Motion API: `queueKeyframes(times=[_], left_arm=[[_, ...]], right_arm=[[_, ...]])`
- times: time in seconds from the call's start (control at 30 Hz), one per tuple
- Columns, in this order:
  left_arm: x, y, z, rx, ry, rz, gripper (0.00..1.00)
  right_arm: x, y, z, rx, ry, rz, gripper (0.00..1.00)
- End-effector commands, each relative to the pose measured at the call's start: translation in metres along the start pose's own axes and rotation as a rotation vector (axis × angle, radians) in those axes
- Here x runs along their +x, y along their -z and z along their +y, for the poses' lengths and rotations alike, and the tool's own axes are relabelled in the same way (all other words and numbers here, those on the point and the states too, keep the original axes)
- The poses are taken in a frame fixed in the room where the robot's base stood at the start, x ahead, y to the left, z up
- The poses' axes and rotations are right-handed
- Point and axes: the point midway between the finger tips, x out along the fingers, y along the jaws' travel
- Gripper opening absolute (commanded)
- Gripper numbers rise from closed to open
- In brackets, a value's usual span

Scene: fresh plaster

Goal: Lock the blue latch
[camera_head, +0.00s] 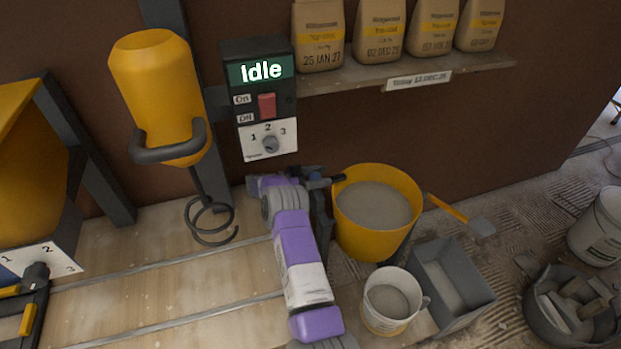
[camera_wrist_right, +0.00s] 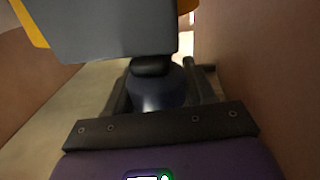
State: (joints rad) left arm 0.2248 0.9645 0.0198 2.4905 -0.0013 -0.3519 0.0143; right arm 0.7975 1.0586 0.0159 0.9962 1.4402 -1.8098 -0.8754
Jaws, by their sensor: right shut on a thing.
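My right gripper (camera_head: 320,184) is beside the left rim of the yellow bucket (camera_head: 349,232), below the control box. In the wrist view the same gripper (camera_wrist_right: 158,88) is shut around a dark blue rounded part (camera_wrist_right: 157,97) with a black top. This part looks like the blue latch, but its shape and whether it is locked cannot be told. In the head view it is mostly hidden by my purple arm and the dark gripper. My left gripper is not in view.
The control box (camera_head: 232,100) reads "Idle" above the bench. A yellow mixer (camera_head: 155,85) with a spiral whisk (camera_head: 208,228) stands left of it. A white bucket (camera_head: 388,322) and a grey bin (camera_head: 478,305) stand right of my arm. Paper bags fill the shelf (camera_head: 480,68).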

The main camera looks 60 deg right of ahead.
Motion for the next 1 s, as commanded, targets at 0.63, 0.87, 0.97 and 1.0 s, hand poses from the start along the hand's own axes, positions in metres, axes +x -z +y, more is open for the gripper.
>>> queueKeyframes(times=[0.63, 0.87, 0.97, 1.0], left_arm=[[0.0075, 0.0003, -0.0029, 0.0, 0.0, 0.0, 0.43], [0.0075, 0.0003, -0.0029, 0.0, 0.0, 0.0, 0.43], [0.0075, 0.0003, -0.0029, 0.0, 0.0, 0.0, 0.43], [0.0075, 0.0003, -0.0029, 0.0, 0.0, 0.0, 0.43]], right_arm=[[0.0081, -0.0008, 0.0046, -0.004, -0.067, -0.003, 0.0], [0.0082, -0.0007, 0.0045, -0.003, -0.066, -0.002, 0.75], [0.0081, -0.0006, 0.0044, -0.003, -0.066, -0.002, 0.75], [0.0081, -0.0006, 0.0044, -0.003, -0.066, -0.002, 0.75]])
